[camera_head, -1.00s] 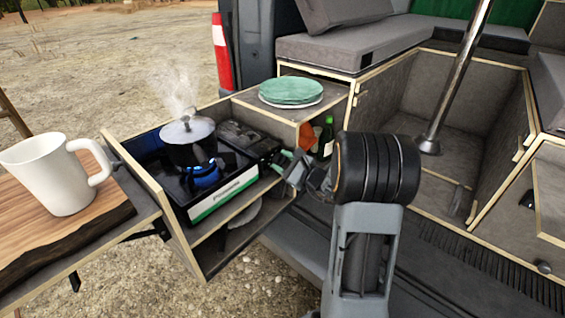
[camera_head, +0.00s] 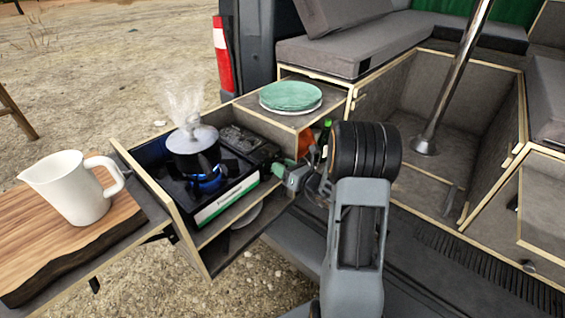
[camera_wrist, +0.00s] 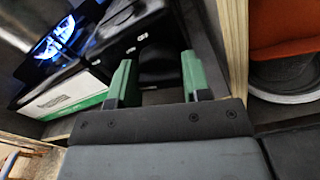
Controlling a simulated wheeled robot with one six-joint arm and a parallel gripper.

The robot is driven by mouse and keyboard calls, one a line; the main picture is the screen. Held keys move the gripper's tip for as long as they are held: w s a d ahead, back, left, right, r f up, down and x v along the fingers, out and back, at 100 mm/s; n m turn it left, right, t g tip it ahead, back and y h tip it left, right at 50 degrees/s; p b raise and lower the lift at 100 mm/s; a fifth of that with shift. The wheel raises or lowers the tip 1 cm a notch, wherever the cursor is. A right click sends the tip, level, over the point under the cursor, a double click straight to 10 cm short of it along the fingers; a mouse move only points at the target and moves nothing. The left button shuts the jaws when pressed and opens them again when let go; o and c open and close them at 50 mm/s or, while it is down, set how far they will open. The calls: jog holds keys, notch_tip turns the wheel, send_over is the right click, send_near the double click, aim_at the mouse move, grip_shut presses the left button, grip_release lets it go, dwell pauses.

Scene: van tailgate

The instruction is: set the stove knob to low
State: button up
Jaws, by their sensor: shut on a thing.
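The stove (camera_head: 210,185) is black with a white and green front strip and sits in the pull-out wooden box. A blue flame (camera_head: 205,183) burns under a steaming pot (camera_head: 193,148). My gripper (camera_head: 279,171) is at the stove's right end, with the arm in front of it. In the wrist view its two green fingers (camera_wrist: 157,82) stand on either side of a dark, rounded knob (camera_wrist: 158,66), and they are shut on it. The knob's pointer and markings are too dark to read. The flame also shows there, at upper left (camera_wrist: 53,45).
Green plates (camera_head: 291,95) lie on the counter behind the stove. A bottle (camera_head: 325,134) and an orange item (camera_head: 305,142) stand in a recess near my gripper. A white jug (camera_head: 75,186) stands on a wooden board (camera_head: 30,255) at left. A metal post (camera_head: 455,75) rises at right.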

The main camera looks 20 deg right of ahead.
jog(key=m+p, duration=0.2)
jog(key=m, duration=0.1)
jog(key=shift+r+m+p, duration=0.1)
jog(key=shift+m+p, duration=1.35)
jog(key=shift+m, duration=0.55)
jog(key=o, duration=0.9)
